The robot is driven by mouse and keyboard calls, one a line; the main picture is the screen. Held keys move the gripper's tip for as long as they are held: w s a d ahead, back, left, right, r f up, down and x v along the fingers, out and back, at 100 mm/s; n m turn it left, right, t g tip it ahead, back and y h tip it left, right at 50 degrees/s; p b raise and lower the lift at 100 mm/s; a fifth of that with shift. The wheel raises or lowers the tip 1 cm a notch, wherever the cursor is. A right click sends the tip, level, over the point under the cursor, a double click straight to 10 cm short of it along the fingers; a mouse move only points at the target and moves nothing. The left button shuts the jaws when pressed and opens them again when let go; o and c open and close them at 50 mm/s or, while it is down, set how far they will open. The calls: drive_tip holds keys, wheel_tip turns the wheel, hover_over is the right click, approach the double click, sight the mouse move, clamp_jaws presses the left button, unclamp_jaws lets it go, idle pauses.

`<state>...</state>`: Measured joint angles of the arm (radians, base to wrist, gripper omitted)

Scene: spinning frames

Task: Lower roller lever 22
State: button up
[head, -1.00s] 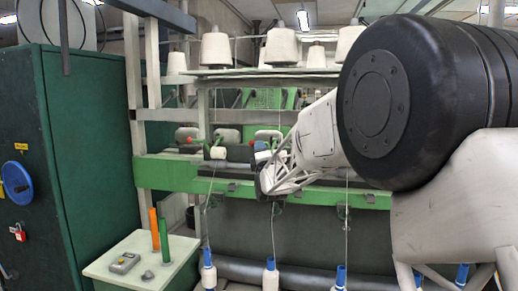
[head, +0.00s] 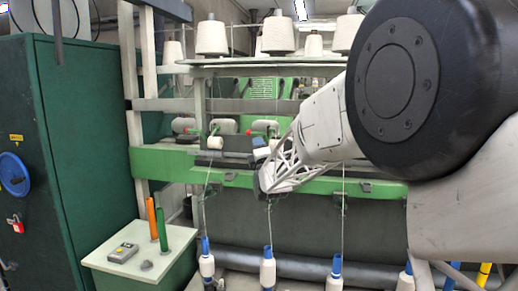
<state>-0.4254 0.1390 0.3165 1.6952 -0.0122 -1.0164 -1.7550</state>
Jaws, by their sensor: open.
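Several grey rounded roller parts sit in a row on the green spinning frame: one at the left (head: 184,125), one in the middle (head: 223,126) and one (head: 265,127) just behind my gripper. Small red ends show beside some of them. I cannot read any number, so I cannot tell which lever is 22. A white bobbin (head: 215,143) lies below the middle roller. My gripper (head: 262,172) is in front of the green rail, right of this bobbin, and partly hides the row. It is open, with nothing seen in it; its fingertips are small and dark.
A green rail (head: 340,187) runs across the frame. Yarn bobbins (head: 268,268) with blue tops stand below it, and large cones (head: 212,38) stand above. A small table (head: 140,250) with orange and green tubes and a green cabinet (head: 70,150) are at left.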

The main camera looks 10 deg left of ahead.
drive_tip(key=s, duration=0.7)
drive_tip(key=shift+s, duration=0.35)
idle(0.5)
drive_tip(key=s+d+f+m+g+h, duration=0.2)
drive_tip(key=s+d+m+g, duration=0.15)
drive_tip(key=s+d, duration=0.4)
drive_tip(key=s+d+f+m+g+h, duration=0.25)
drive_tip(key=s+d+m, duration=0.2)
drive_tip(key=d, duration=0.55)
drive_tip(key=s+d+f+m+g+h, duration=0.25)
drive_tip(key=s+d+m, duration=0.25)
drive_tip(key=d, duration=0.3)
drive_tip(key=s+d+f+m+g+h, duration=0.1)
drive_tip(key=s+d+f+m+g, duration=0.2)
drive_tip(key=s, duration=0.7)
drive_tip(key=s+d+f+m+g+h, duration=0.1)
drive_tip(key=s+d+f+m+g, duration=0.2)
drive_tip(key=s, duration=0.8)
drive_tip(key=s+d+f+m+g+h, duration=0.1)
drive_tip(key=s+d+f+m+g, duration=0.2)
drive_tip(key=s+d+m, duration=0.3)
drive_tip(key=s+d+f, duration=0.1)
drive_tip(key=s+d, duration=0.1)
drive_tip(key=s, duration=0.3)
drive_tip(key=shift+f+g, duration=0.25)
drive_tip(key=shift+g, duration=0.1)
drive_tip(key=shift+d, duration=0.1)
